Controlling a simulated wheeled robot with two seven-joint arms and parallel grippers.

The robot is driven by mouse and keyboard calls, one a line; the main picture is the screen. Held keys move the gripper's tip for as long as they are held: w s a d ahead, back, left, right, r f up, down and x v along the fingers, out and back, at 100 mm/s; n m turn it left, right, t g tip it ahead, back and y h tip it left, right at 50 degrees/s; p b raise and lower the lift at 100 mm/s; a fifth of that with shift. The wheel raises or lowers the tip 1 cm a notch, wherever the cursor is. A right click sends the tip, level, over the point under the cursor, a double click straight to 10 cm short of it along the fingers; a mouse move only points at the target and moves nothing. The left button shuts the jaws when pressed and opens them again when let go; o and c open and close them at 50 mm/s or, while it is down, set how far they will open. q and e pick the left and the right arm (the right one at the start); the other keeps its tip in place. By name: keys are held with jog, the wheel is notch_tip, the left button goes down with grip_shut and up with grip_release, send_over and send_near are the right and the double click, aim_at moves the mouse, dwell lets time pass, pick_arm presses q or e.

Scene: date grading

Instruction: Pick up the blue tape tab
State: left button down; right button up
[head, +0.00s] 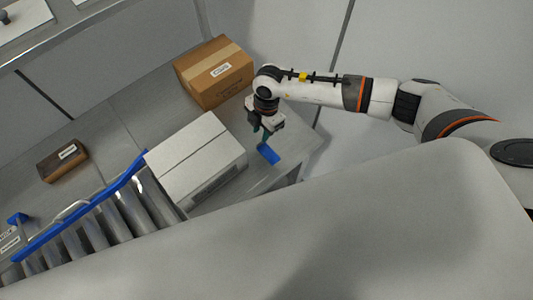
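The blue tape tab (268,153) is a small flat blue piece at the right end of the grey table, just right of the white box. My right gripper (262,138) points down right above and beside its upper edge. The fingers look dark and teal and are small in the view. I cannot tell whether they touch the tab or how far apart they are. My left gripper is not in the head view.
A white box (194,156) stands close left of the tab. A brown carton (214,72) stands behind it. A small brown box (62,160) lies far left. A roller conveyor (120,210) with a blue rail (84,218) runs at lower left. The table's right edge is close to the tab.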

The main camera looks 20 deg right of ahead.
aim_at(263, 148)
notch_tip(263, 148, down, 5)
jog(key=b, duration=0.4)
jog(key=shift+r, duration=0.15)
jog(key=shift+a+f+b, duration=0.1)
jog(key=shift+f+b, duration=0.3)
jog(key=shift+b, duration=0.05)
jog(key=shift+r, duration=0.1)
grip_shut()
